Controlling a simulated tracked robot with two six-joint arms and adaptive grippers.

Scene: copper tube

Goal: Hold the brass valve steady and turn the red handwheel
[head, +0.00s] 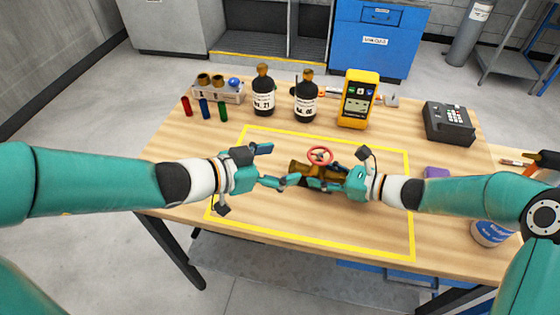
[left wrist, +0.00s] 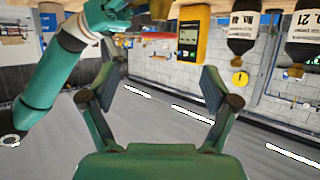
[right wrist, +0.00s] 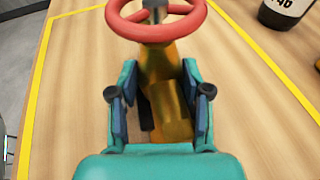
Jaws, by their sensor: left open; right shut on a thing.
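The brass valve (head: 300,169) is above the table's middle, within the yellow outline. Its red handwheel (head: 320,149) faces up; in the left wrist view the handwheel (left wrist: 150,35) shows nearly edge-on. My right gripper (head: 338,178) is shut on the valve's body from the right. In the right wrist view the brass body (right wrist: 170,115) lies between the fingers (right wrist: 157,92), with the handwheel (right wrist: 155,34) beyond them. My left gripper (head: 270,165) is open and empty, left of the valve and apart from the handwheel. Part of the valve is hidden behind my right gripper.
Two dark bottles (head: 264,95) (head: 305,100), a yellow meter (head: 358,100) and a vial rack (head: 222,93) stand along the back. A black device (head: 449,122) is at the back right. A blue-and-white tub (head: 491,233) is at the front right. The outlined area's front is clear.

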